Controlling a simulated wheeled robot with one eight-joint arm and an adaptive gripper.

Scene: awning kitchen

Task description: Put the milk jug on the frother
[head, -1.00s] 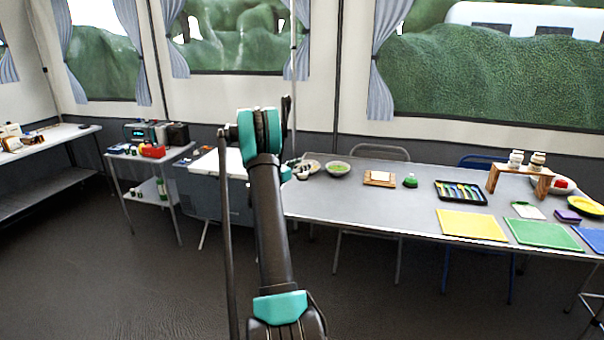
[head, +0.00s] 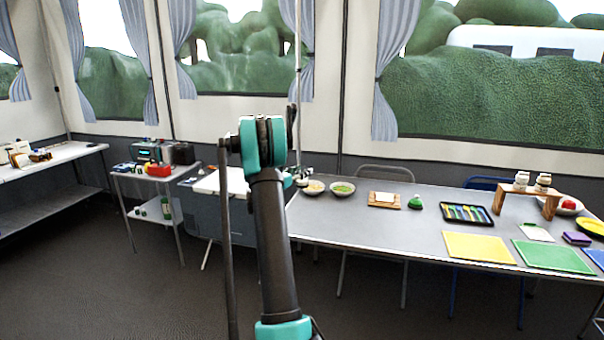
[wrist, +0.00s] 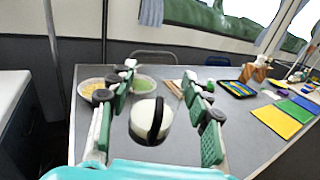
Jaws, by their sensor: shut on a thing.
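My gripper (wrist: 158,82) shows in the wrist view, with a green-padded finger on each side of a rounded white thing with a black band or handle across it. I take this thing to be the milk jug (wrist: 143,116); my gripper is shut on it above the grey table. Its lower part and contact with the pads are hard to see. In the head view my arm hides the jug and most of my gripper; only a small part of the gripper (head: 300,178) shows beside the arm. I cannot pick out the frother for certain in either view.
The long grey table (head: 350,226) bears two bowls, a cutting board (head: 384,205), a cutlery tray (head: 466,222) and coloured mats. A side table (head: 181,178) with appliances stands left, beyond it a counter (head: 62,157). Open floor lies at front left.

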